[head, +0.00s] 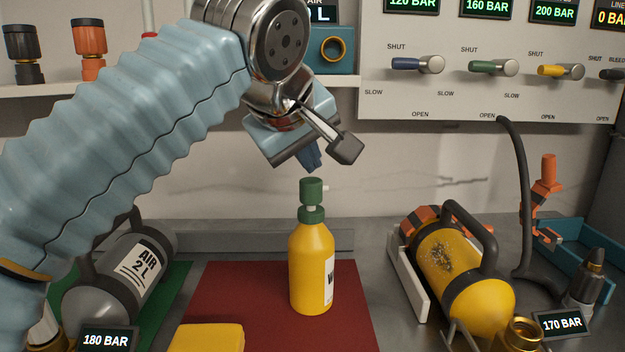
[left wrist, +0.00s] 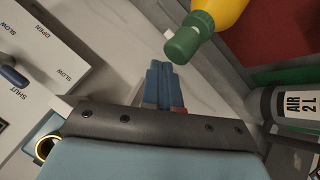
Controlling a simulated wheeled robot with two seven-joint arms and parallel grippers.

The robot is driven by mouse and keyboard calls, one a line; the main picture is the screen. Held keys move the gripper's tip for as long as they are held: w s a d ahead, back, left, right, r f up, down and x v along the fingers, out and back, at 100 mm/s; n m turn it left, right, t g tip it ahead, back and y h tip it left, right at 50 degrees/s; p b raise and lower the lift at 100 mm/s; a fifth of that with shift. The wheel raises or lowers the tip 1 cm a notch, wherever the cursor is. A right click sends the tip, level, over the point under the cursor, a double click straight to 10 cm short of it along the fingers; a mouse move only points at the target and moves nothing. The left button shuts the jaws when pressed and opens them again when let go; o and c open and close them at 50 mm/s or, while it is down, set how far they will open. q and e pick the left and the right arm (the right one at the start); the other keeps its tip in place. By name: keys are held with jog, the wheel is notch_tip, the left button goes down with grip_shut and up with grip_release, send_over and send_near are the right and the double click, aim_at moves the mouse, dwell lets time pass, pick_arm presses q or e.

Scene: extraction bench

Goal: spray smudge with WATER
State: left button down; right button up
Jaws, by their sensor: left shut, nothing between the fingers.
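A yellow spray bottle (head: 312,265) with a green spray head (head: 312,191) stands upright on a red mat (head: 230,295). Its label is turned to the right and mostly hidden. My left gripper (head: 312,160) is shut and empty just above the spray head; in the left wrist view its blue fingers (left wrist: 165,85) are together beside the green head (left wrist: 185,45), with nothing between them. A dark speckled smudge (head: 438,250) lies on the yellow cylinder (head: 480,297) at the right. My right gripper is not in view.
The yellow cylinder lies in a white cradle (head: 408,275), near a black hose (head: 520,190). A grey AIR 2 L cylinder (head: 105,285) lies on a green mat at the left. A yellow block (head: 207,338) is at the front. A valve panel (head: 490,90) is behind.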

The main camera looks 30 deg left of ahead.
aim_at(308, 182)
pick_arm(q)
jog(key=shift+f+b, duration=0.45)
jog(key=shift+f, duration=0.2)
dwell(0.5)
jog(key=shift+r, duration=0.1)
jog(key=shift+r+p, duration=1.05)
jog(key=shift+p, duration=0.2)
jog(key=shift+r+p, duration=0.7)
jog(key=shift+r, duration=0.75)
jog(key=shift+w+d+r, duration=0.1)
jog(key=shift+d+r, duration=0.05)
jog(key=shift+r, duration=1.35)
